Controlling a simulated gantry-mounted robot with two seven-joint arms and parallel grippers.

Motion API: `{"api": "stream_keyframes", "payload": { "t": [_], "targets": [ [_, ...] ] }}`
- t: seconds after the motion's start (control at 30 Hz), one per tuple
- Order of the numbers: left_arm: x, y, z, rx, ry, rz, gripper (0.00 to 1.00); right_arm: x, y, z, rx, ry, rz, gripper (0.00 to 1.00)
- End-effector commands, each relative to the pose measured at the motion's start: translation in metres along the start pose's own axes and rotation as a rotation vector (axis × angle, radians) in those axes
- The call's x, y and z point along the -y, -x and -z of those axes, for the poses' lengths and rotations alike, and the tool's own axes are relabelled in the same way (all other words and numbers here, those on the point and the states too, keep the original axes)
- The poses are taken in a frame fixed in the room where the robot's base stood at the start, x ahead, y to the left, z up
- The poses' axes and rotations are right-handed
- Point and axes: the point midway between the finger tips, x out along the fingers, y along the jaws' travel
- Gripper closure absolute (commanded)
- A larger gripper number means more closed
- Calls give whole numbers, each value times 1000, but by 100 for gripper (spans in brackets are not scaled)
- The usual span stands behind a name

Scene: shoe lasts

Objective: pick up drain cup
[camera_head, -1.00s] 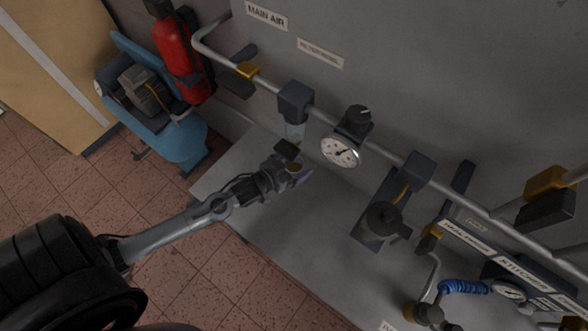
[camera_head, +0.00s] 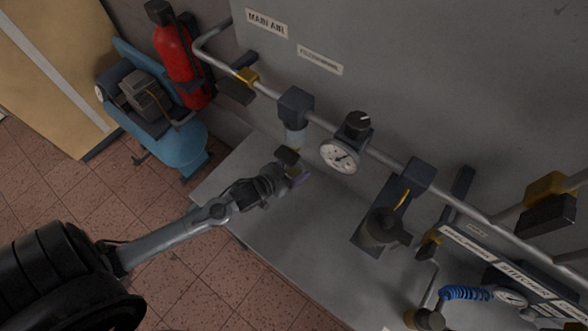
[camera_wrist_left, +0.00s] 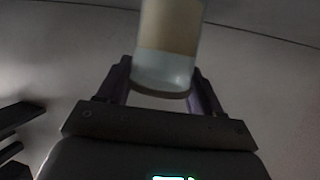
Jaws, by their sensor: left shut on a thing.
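My left gripper (camera_head: 295,168) reaches in from the left, just below a translucent filter bowl (camera_head: 296,138) that hangs under a dark block on the pipe. It is shut on the drain cup (camera_head: 293,171), of which only a small yellowish part shows between the fingers. In the left wrist view the two purple-grey fingers (camera_wrist_left: 164,88) stand on either side of the cup (camera_wrist_left: 168,45), a translucent cylinder with a tan band and a clear, pale lower end. Its far end runs out of the picture. My right gripper is not in view.
A metal pipe carries a round gauge (camera_head: 339,157) to the right. A dark grey canister (camera_head: 381,228) stands farther right on the grey bench (camera_head: 290,250). A red extinguisher (camera_head: 179,62) and a blue compressor (camera_head: 178,150) are at the left. The front bench area is clear.

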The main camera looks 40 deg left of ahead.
Motion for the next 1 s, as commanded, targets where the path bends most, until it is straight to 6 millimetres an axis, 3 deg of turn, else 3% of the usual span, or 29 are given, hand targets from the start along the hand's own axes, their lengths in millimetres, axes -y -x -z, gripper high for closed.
{"api": "stream_keyframes", "payload": {
  "t": [0.47, 1.0],
  "targets": [
    [0, 11, 31, -2, -1, 0, 73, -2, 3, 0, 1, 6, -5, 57],
    [0, 74, 4, 3, 0, 0, 73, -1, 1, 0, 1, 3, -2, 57]
  ]
}}
